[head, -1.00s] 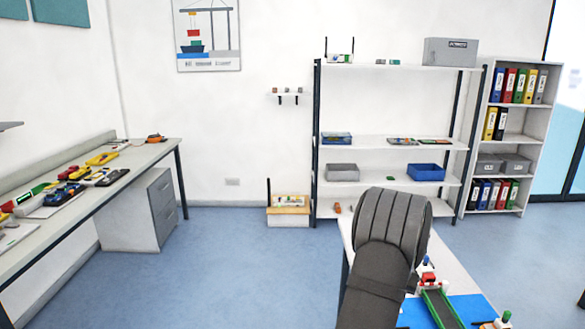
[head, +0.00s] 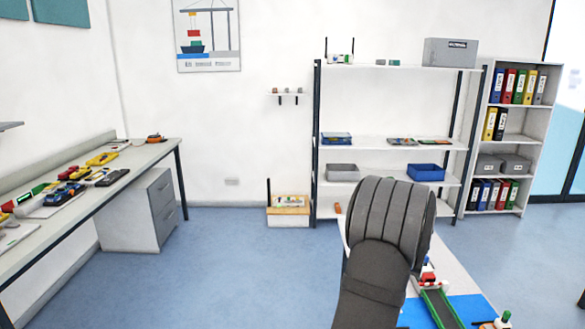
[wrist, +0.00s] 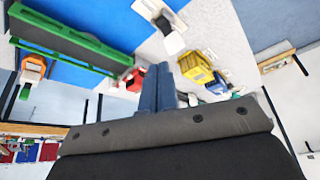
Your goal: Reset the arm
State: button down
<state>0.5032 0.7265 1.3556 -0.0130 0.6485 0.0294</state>
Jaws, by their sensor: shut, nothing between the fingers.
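My gripper (wrist: 156,84) shows in the wrist view with its two bluish fingers together and nothing between them. It is above or beside the work table, apart from the things there as far as I can tell. In the head view my dark arm link stands in front of the table (head: 455,275) and hides part of it, and the gripper cannot be made out.
A blue mat (head: 466,307) and a green-edged track (head: 438,304) lie on the table. The wrist view shows a yellow block (wrist: 195,68) and a red piece (wrist: 134,80) near the fingers. Shelves (head: 390,142) stand behind; floor at left is open.

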notch_tip(320, 180, down, 8)
jog(key=shift+r, duration=0.25)
jog(key=shift+w+r, duration=0.15)
jog(key=shift+w, duration=0.55)
jog(key=s, duration=0.4)
jog(key=shift+s, duration=0.25)
notch_tip(320, 180, up, 10)
jog(key=shift+f, duration=0.25)
jog(key=shift+w, duration=0.1)
